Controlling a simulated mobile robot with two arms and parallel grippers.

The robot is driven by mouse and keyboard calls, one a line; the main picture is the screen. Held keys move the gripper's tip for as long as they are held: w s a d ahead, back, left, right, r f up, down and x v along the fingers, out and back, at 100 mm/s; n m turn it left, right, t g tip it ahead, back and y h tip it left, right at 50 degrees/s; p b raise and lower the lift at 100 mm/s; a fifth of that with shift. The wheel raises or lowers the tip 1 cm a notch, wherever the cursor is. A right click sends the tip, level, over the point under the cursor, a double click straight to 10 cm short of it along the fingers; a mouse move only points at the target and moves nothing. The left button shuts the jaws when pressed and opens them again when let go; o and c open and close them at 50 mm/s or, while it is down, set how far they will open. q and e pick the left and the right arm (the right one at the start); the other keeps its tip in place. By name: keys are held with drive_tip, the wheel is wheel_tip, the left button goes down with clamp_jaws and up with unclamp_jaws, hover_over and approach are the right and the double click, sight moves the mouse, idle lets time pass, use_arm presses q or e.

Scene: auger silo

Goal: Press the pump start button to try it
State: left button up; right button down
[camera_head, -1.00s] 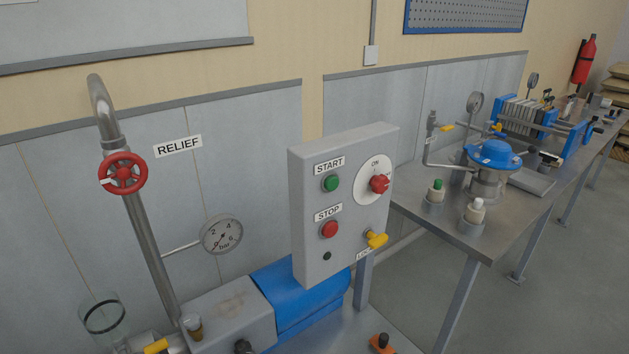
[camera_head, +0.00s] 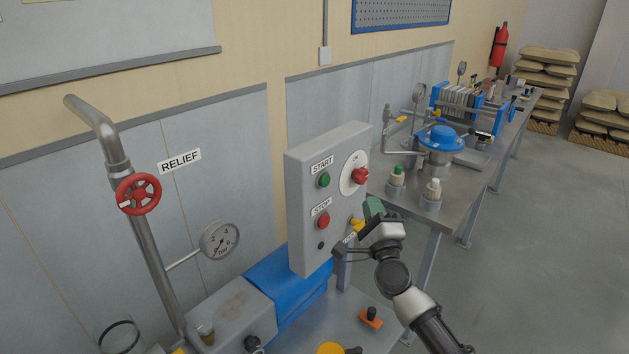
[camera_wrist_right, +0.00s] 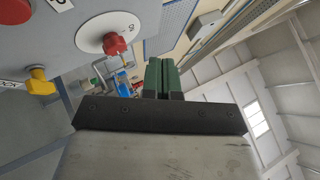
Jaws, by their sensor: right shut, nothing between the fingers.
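The green START button (camera_head: 323,180) sits at the upper left of the grey control box (camera_head: 312,245), under a START label. The red STOP button (camera_head: 323,221) is below it; part of a red button (camera_wrist_right: 14,10) shows at the right wrist view's top left corner. A red rotary knob (camera_head: 360,176) on a white disc is to the right, and also shows in the wrist view (camera_wrist_right: 115,44). My right gripper (camera_head: 373,206) is in front of the box's right side, below the knob and apart from START. Its green fingers (camera_wrist_right: 160,76) are closed together and empty.
A yellow lock handle (camera_head: 357,226) sits low on the box, partly behind my gripper. A red relief handwheel (camera_head: 138,194) and a gauge (camera_head: 220,240) are to the left. A steel bench (camera_head: 408,207) with bottles stands behind right. Open floor (camera_head: 530,250) lies at the right.

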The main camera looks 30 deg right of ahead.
sight(325, 180)
drive_tip(key=w+a+b, duration=0.2)
drive_tip(key=w+a, duration=0.1)
drive_tip(key=w, duration=0.5)
drive_tip(key=shift+a+r+m, duration=0.15)
drive_tip(key=shift+r+m, duration=0.15)
drive_tip(key=shift+r, duration=0.15)
idle(2.2)
drive_tip(key=shift+w+a, duration=0.15)
drive_tip(key=shift+w, duration=0.25)
drive_tip(key=shift+w+a, duration=0.15)
drive_tip(key=shift+w, duration=0.3)
idle(0.6)
drive_tip(key=shift+s, duration=0.1)
idle(0.4)
drive_tip(key=shift+s+d, duration=0.3)
drive_tip(key=shift+s, duration=0.45)
